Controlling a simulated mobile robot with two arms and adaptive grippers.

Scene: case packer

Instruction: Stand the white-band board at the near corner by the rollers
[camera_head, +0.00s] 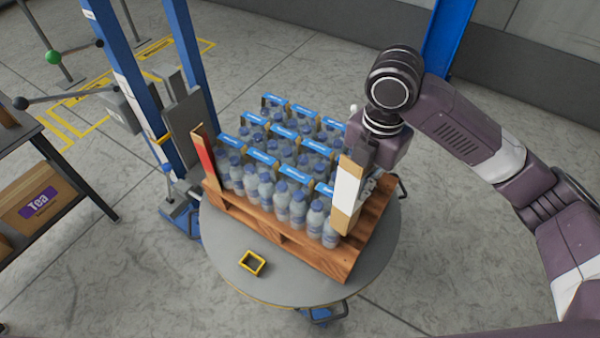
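The white-band board (347,190) is a tan corner board with a wide white band. It is upright at the near right corner of the bottle stack, close beside the bottles (297,205). Its foot is over the wooden pallet (310,255); whether it touches the deck I cannot tell. My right gripper (367,186) is at the board's right side and appears shut on it, its fingers partly hidden by the board. A red-band board (206,158) stands upright at the stack's left corner. My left gripper is out of view. I cannot make out the rollers.
The pallet sits on a round grey turntable (285,283) with a small yellow square frame (252,263) on its near side. A blue post machine (150,90) stands at the left. A dark table with a Tea box (40,203) is at far left.

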